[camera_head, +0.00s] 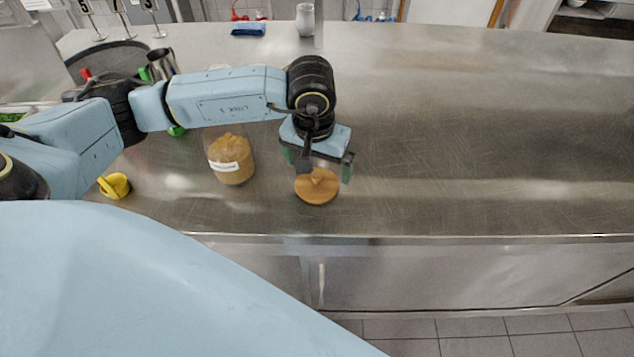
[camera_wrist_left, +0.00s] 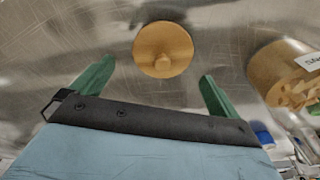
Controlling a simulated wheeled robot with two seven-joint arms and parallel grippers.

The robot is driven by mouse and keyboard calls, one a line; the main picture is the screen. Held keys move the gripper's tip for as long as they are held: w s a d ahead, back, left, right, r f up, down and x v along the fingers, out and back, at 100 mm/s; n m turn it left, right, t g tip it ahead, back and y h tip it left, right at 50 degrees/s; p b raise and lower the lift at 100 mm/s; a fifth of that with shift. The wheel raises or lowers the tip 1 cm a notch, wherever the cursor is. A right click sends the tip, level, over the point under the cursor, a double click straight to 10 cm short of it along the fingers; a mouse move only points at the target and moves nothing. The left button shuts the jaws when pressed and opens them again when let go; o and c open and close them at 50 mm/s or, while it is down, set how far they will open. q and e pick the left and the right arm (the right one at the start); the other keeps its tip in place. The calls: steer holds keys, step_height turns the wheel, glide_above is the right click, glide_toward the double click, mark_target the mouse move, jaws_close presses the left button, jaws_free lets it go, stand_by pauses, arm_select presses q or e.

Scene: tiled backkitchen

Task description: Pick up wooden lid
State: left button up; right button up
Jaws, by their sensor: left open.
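The wooden lid (camera_head: 317,187) is a round, light brown disc with a small knob. It lies on the steel counter near the front edge. My left gripper (camera_head: 318,172) is open above the lid, fingers pointing down, and covers part of its far side in the head view. In the left wrist view the whole lid (camera_wrist_left: 163,49) shows with its knob facing the camera, ahead of and between the two green fingertips (camera_wrist_left: 158,77). Nothing is between the fingers. My right gripper is not in view.
A glass jar with brown contents and a white label (camera_head: 231,160) stands left of the lid; it also shows in the left wrist view (camera_wrist_left: 277,66). A yellow object (camera_head: 115,186) lies further left. The counter's right side (camera_head: 480,130) is clear.

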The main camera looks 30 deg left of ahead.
mark_target(317, 176)
arm_select(q)
step_height(317, 176, down, 2)
steer(key=shift+a+f, duration=0.1)
steer(key=shift+a, duration=0.05)
steer(key=shift+w+f+p, duration=0.2)
steer(key=shift+f+p, duration=0.1)
steer(key=shift+f, duration=1.1)
steer(key=c, duration=0.7)
steer(key=shift+c, duration=0.9)
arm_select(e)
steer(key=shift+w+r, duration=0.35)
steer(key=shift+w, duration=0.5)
